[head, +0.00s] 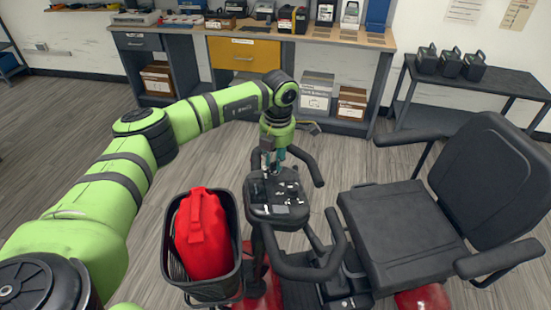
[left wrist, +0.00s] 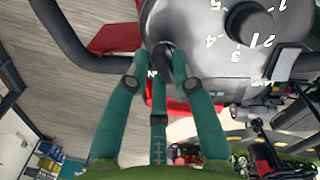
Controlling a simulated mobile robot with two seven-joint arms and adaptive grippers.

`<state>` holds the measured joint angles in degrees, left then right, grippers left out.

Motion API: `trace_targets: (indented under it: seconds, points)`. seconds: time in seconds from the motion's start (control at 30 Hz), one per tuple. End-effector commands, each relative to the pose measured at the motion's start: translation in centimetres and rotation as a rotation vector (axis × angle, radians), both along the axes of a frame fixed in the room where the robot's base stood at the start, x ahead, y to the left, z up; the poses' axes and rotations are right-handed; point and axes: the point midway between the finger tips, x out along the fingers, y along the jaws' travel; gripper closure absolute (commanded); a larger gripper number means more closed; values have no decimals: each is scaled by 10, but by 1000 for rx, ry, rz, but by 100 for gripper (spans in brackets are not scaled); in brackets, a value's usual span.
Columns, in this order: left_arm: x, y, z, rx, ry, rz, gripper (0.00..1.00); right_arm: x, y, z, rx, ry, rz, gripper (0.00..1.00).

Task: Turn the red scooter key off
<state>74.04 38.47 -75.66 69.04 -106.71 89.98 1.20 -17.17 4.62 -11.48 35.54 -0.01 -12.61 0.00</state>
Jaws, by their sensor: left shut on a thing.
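The red scooter's dark control console (head: 278,208) stands upright in the middle of the head view, with black handlebars around it. My left gripper (head: 272,170) reaches down to the far side of the console. In the left wrist view, the teal fingers of my left gripper (left wrist: 163,62) are closed around a small dark piece, the key (left wrist: 163,48), at the console's edge. The fingers hide most of the key, and its turn angle cannot be told. A numbered dial (left wrist: 250,24) sits on the grey console face, to the right of the fingers. My right gripper is out of view.
The scooter's black seat (head: 400,225) is at the right. A workbench (head: 345,37) with tools and a dark side table (head: 490,84) stand behind. The floor at left is clear.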

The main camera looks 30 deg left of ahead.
Motion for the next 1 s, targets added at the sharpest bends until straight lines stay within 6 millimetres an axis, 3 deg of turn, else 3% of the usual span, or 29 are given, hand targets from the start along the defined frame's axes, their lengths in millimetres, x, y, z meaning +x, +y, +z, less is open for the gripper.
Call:
trace_targets:
  seconds: [0.3,0.8,0.83,0.87,0.9,1.0]
  points:
    - [0,0,1,9,-16,105,100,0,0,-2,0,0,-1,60]
    - [0,0,1,12,-18,124,100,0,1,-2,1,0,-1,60]
    - [0,0,1,12,-18,124,67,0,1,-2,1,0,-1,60]
    - [0,0,1,12,-18,124,55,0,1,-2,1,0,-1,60]
    - [0,0,1,12,-18,124,51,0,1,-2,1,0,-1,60]
    - [0,0,1,11,-17,124,51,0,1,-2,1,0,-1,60]
